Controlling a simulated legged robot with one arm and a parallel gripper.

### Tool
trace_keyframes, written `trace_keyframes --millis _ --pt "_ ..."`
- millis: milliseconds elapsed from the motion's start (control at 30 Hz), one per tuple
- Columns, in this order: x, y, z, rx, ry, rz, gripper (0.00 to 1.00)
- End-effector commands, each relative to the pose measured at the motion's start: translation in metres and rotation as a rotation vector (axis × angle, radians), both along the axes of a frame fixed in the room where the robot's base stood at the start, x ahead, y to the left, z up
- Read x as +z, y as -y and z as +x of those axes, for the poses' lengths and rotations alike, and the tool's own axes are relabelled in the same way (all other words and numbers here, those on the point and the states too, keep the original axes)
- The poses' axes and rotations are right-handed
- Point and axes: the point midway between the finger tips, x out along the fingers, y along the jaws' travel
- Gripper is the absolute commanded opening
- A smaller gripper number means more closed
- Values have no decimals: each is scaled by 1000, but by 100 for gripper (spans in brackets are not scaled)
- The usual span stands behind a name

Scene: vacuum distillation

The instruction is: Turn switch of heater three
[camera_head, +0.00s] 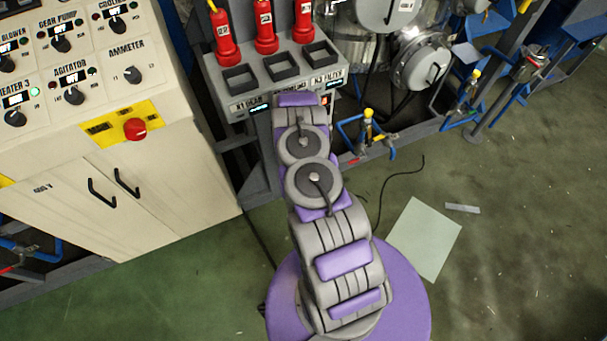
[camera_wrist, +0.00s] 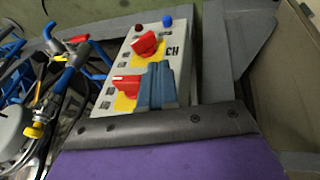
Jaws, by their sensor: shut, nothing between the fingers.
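The heater 3 switch (camera_head: 15,118) is a black round knob at the left edge of the cream control panel in the head view. Its label is cut off at the picture's edge, and a green light (camera_head: 35,91) glows above right of it. My gripper (camera_wrist: 158,82) shows in the wrist view as blue-grey fingers closed together, with nothing between them. In the head view my arm reaches away from the cream panel, to its right, and hides the gripper. The heater 3 switch cannot be made out in the wrist view.
In the wrist view, a light box with red knobs (camera_wrist: 147,43) on yellow plates lies beyond the fingers. In the head view, a red emergency button (camera_head: 135,129) sticks out below the panel knobs. Red handsets (camera_head: 265,35) stand on a grey rack right of the panel.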

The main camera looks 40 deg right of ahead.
Motion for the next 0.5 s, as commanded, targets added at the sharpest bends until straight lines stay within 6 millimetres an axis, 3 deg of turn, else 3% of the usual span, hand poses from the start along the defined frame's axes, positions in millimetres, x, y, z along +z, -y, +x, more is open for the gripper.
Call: trace_keyframes --millis 267,500 --pt "-43 6 11 5 1 -16 0" --pt "-79 28 16 -2 -1 -3 0"
